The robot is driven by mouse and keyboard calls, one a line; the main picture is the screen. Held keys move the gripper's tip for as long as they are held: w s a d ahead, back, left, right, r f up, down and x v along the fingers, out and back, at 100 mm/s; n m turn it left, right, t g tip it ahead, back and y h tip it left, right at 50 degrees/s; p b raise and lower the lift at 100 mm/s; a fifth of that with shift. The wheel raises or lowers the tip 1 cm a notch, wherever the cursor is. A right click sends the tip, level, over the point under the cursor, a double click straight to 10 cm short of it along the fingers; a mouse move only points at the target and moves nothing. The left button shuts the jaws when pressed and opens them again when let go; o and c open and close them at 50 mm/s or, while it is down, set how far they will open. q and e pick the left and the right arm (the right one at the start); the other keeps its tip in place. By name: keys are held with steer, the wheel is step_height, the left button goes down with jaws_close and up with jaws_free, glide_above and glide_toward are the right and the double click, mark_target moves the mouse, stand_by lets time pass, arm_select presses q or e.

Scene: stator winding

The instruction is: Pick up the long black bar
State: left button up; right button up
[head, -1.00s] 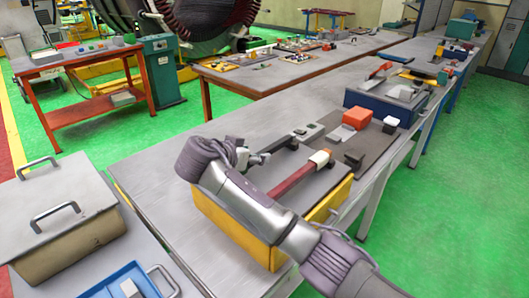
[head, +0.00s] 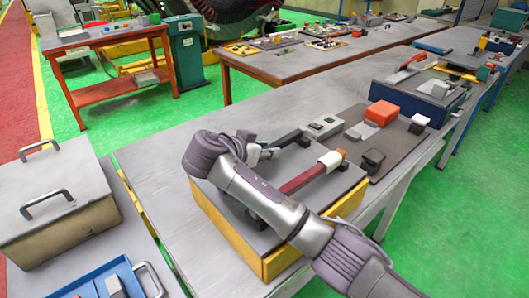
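The long black bar (head: 286,140) lies on the grey top of the yellow-sided box (head: 322,210), near its far edge. My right arm reaches in from the lower right. Its gripper (head: 262,151) is at the left end of the black bar. The fingers are small and partly hidden by the wrist, so I cannot tell whether they are open or shut, or whether they touch the bar. My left gripper is not in view.
A dark red bar with a pale end (head: 329,161) lies beside the black bar, partly behind my arm. An orange block (head: 381,112) and small parts sit on a dark mat beyond. A lidded box (head: 58,205) and blue tray (head: 125,270) stand at left.

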steer(key=shift+c, duration=1.2)
jaws_close()
steer(key=shift+w+r, duration=0.1)
steer(key=shift+r, duration=0.3)
steer(key=r, duration=0.2)
steer(key=r+b, duration=0.1)
steer(key=shift+d+r, duration=0.3)
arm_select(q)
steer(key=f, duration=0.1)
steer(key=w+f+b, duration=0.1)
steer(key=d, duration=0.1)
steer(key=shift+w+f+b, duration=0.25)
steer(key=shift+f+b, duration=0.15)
arm_select(e)
steer(key=w+d+r, duration=0.1)
steer(key=d+r, duration=0.5)
steer(key=d, duration=0.5)
steer(key=shift+r, duration=0.35)
